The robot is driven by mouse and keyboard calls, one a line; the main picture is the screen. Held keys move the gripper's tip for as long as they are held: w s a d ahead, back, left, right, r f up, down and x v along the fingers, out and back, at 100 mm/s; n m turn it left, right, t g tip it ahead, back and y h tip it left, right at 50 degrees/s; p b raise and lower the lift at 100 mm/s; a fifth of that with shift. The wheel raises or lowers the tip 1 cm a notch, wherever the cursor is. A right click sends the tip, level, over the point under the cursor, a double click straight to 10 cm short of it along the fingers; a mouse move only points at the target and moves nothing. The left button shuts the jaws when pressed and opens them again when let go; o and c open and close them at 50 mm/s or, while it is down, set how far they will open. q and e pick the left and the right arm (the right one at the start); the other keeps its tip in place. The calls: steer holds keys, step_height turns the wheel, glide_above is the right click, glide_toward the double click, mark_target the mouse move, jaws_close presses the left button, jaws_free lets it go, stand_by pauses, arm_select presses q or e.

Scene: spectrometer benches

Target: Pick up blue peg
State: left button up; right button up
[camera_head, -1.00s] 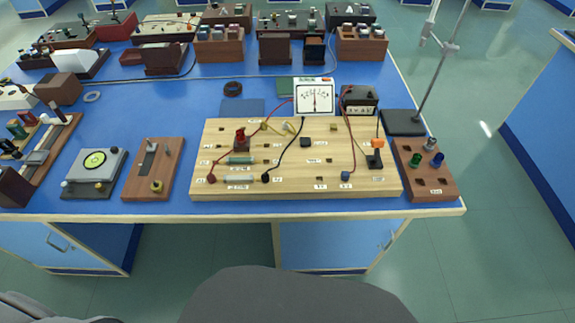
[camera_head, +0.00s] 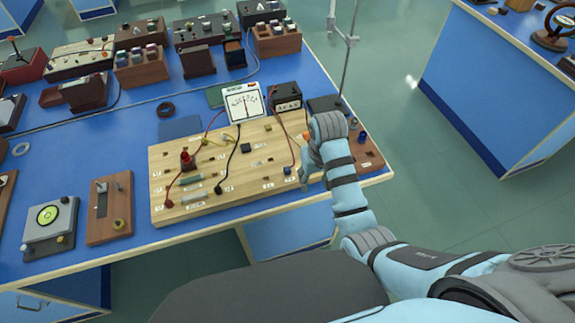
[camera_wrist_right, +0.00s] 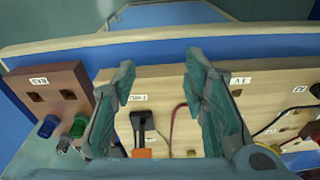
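The blue peg (camera_head: 362,137) stands in the brown rack (camera_head: 372,160) at the board's right end, partly hidden by my right arm in the head view. The wrist view shows the peg (camera_wrist_right: 78,126) upright in the rack (camera_wrist_right: 72,83), with a green peg (camera_wrist_right: 47,126) beside it. My right gripper (camera_wrist_right: 160,85) is open and empty. It is over the wooden circuit board (camera_wrist_right: 265,92), to the right of the peg in the wrist view and apart from it. In the head view, the gripper (camera_head: 307,165) is left of the rack. My left gripper is out of view.
A black switch with an orange end (camera_wrist_right: 144,128) lies below and between my open fingers. A blue plug (camera_head: 288,170) and loose wires are on the board close by. A stand with a tall rod (camera_head: 347,75) rises behind the rack.

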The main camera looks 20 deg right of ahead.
step_height(320, 180, up, 9)
steer(key=g, duration=0.1)
glide_above(288, 170)
steer(key=shift+n, duration=0.5)
step_height(288, 170, down, 13)
steer(key=b, duration=0.3)
steer(key=shift+b, duration=0.4)
jaws_close()
